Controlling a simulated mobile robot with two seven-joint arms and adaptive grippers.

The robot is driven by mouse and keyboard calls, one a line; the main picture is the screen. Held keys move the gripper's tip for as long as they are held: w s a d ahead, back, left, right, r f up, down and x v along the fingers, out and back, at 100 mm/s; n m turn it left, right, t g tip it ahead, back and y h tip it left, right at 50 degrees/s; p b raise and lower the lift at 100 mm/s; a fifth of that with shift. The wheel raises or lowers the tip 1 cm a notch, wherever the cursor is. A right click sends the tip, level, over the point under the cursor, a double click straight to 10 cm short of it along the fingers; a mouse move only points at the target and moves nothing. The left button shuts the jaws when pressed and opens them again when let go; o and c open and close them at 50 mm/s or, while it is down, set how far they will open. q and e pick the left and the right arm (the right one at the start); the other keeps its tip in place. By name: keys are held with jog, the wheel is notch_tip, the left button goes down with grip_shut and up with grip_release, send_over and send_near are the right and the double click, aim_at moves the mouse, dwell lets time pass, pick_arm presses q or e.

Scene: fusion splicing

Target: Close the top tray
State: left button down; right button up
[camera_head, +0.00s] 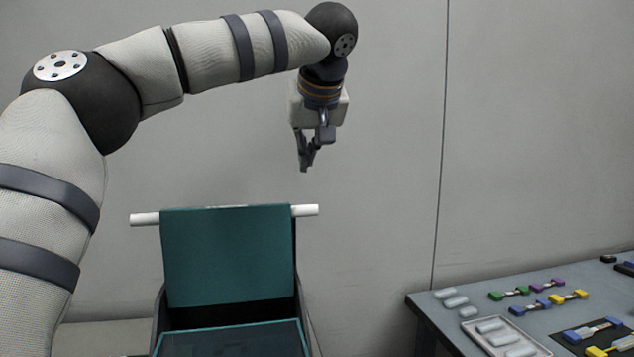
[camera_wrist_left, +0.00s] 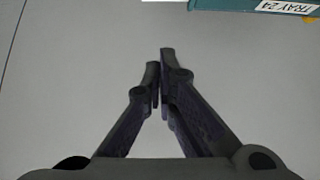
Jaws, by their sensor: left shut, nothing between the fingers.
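A teal tray panel (camera_head: 227,255) stands raised, nearly upright, at the lower left of the head view. A white bar (camera_head: 305,210) runs along its top edge and sticks out on both sides. Below it lies a dark tray with a teal rim (camera_head: 245,326), cut off by the frame. My left gripper (camera_head: 304,165) hangs above and slightly right of the panel's right end, apart from it. Its fingers (camera_wrist_left: 160,62) are shut and empty. My right gripper is out of view.
A grey table (camera_head: 425,308) at the right holds a tray of pale pieces (camera_head: 505,338), several grey pieces (camera_head: 455,301), and green (camera_head: 508,293), purple and blue-yellow clamp-like parts. A grey wall (camera_head: 385,130) stands behind. The space around my left gripper is clear.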

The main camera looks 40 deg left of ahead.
pick_arm(q)
notch_tip(320, 180, down, 8)
jog(key=w+a, duration=0.1)
jog(key=shift+w+a+r, duration=0.2)
jog(key=shift+a+r, duration=0.05)
jog(key=shift+a, duration=0.15)
dwell(0.4)
